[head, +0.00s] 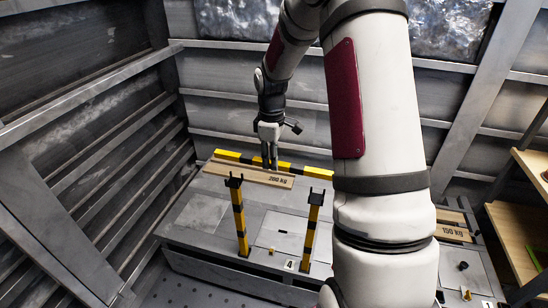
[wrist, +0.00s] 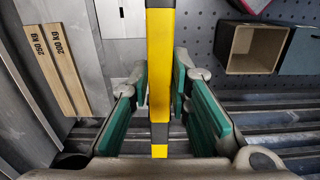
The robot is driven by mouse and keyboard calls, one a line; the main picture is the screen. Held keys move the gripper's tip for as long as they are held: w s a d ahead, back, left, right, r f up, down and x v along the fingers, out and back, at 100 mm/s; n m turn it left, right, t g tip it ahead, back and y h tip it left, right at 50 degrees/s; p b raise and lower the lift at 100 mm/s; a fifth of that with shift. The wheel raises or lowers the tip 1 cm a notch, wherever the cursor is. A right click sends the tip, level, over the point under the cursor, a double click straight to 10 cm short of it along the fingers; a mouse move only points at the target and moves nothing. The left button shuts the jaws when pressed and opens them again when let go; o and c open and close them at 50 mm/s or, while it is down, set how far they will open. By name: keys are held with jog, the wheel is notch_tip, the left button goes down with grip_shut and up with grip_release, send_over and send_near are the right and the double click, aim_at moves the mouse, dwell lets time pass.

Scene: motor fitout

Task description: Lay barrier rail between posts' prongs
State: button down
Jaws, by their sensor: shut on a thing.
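The barrier rail (head: 232,157), striped yellow and black, runs left to right at the back of the grey bench in the head view. My gripper (head: 269,166) points down over its middle. In the wrist view the rail (wrist: 160,60) passes between the green-padded fingers of my gripper (wrist: 160,88), which are shut on it. I cannot tell whether the rail touches the bench. Two striped posts stand upright nearer the front, a left post (head: 239,222) and a right post (head: 312,228), each with dark prongs on top. The space between each post's prongs looks empty.
A wooden board marked 200 KG (head: 248,175) lies between the rail and the posts. The bench (head: 200,215) is bare at the left. My arm hides part of its right side. Wooden shelves (head: 530,200) stand at the right. The wrist view shows an open box (wrist: 252,50).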

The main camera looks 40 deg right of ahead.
jog(key=shift+s+d+f, duration=0.1)
jog(key=shift+d+f, duration=0.1)
jog(key=shift+d, duration=0.1)
notch_tip(320, 180, down, 5)
jog(key=b, duration=0.2)
jog(key=shift+r+b, duration=0.15)
jog(key=shift+b, duration=0.2)
jog(key=shift+r, duration=0.1)
dwell(0.4)
dwell(0.6)
jog(key=shift+f, duration=1.35)
jog(key=shift+f, duration=1.2)
dwell(2.1)
jog(key=c, duration=1.4)
grip_release()
